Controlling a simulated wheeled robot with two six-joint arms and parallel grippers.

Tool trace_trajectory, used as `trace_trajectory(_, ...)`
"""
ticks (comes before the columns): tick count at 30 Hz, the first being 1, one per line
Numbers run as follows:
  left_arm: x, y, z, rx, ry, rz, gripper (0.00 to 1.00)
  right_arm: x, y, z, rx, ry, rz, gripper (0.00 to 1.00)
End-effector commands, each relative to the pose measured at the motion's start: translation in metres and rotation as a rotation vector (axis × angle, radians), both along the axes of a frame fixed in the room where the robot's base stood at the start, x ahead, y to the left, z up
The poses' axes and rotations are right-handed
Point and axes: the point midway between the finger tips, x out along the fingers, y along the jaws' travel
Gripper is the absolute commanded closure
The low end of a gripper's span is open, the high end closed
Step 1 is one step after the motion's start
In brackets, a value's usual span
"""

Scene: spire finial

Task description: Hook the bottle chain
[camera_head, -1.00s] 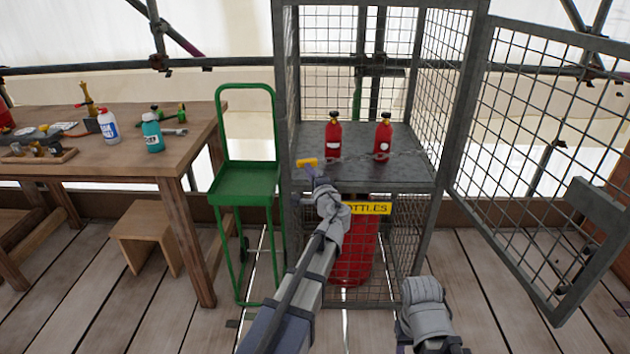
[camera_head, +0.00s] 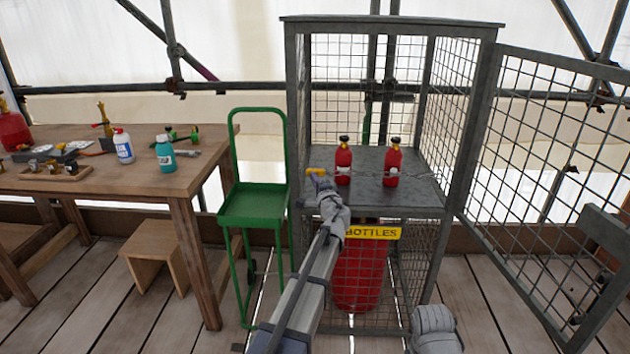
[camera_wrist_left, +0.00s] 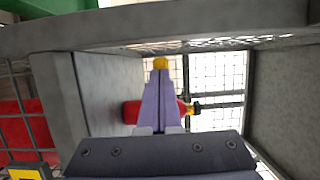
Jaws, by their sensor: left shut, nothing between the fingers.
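Two red bottles, one left (camera_head: 343,164) and one right (camera_head: 392,166), stand upright on the shelf of the open wire cage. A thin chain (camera_head: 420,177) crosses at shelf level by the bottles from the cage's right side. A small yellow piece (camera_head: 317,171) shows at the left post, and in the left wrist view (camera_wrist_left: 160,63) it is just past my fingertips. Whether it belongs to the chain is unclear. My left gripper (camera_head: 318,184) is shut and empty, pointing at the yellow piece. My right gripper is out of view.
The mesh door (camera_head: 540,180) is swung open to the right. A green trolley (camera_head: 252,203) and wooden table (camera_head: 120,177) stand left.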

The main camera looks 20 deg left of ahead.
Motion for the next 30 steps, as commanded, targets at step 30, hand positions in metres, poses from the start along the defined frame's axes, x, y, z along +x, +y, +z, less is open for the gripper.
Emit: trace_trajectory(30, -0.134, -0.04, 0.002, 0.002, -0.002, -0.001, 1.0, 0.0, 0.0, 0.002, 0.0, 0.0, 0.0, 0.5)
